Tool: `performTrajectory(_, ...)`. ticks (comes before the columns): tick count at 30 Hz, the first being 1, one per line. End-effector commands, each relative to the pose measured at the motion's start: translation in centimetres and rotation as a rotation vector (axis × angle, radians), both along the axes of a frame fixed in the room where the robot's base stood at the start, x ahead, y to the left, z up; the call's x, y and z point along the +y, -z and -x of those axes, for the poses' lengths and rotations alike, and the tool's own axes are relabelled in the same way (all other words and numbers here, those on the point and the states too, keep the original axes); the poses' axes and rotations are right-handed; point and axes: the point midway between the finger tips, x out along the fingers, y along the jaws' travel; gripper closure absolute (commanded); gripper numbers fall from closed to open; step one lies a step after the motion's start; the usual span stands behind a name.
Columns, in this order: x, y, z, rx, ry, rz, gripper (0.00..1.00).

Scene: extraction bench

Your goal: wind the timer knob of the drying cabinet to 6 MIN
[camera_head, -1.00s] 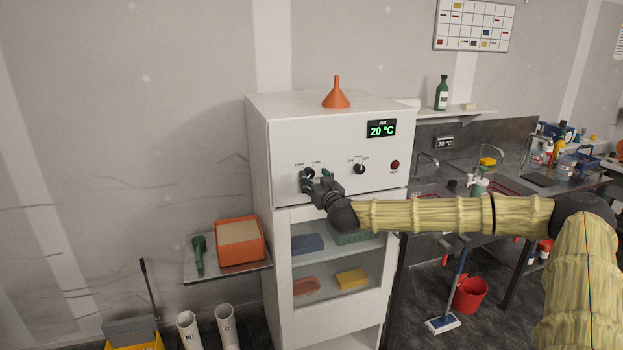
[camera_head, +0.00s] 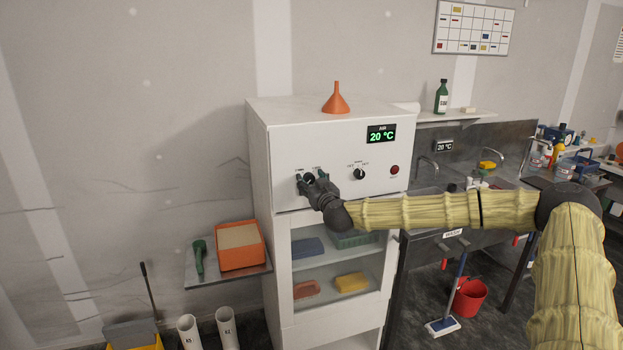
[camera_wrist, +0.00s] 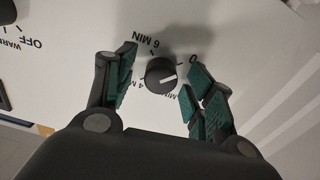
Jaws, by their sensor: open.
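The drying cabinet (camera_head: 300,135) is white, with a control panel across its upper front. Its timer knob (camera_wrist: 160,75) is round and black with a white pointer mark. In the wrist view the mark points right, toward the side of the 0 label and away from the 6 MIN label (camera_wrist: 150,41) at upper left. A 4 MIN label is partly hidden at lower left, another label at lower right. My gripper (camera_head: 311,181) is at the left of the panel. In the wrist view my open gripper (camera_wrist: 162,68) has a finger on either side of the knob, with gaps visible.
A second black knob (camera_head: 359,174) and a red button (camera_head: 395,170) are right on the panel. The display (camera_head: 381,133) reads 20 °C. An orange funnel (camera_head: 336,100) stands on top of the cabinet. A shelf with an orange box (camera_head: 240,257) is at left.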

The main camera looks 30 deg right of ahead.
Motion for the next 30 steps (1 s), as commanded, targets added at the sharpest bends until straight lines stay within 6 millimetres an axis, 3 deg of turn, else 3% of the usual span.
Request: performTrajectory(30,0.05,-0.12,-0.03,0.130,-0.001,0.551,0.46)
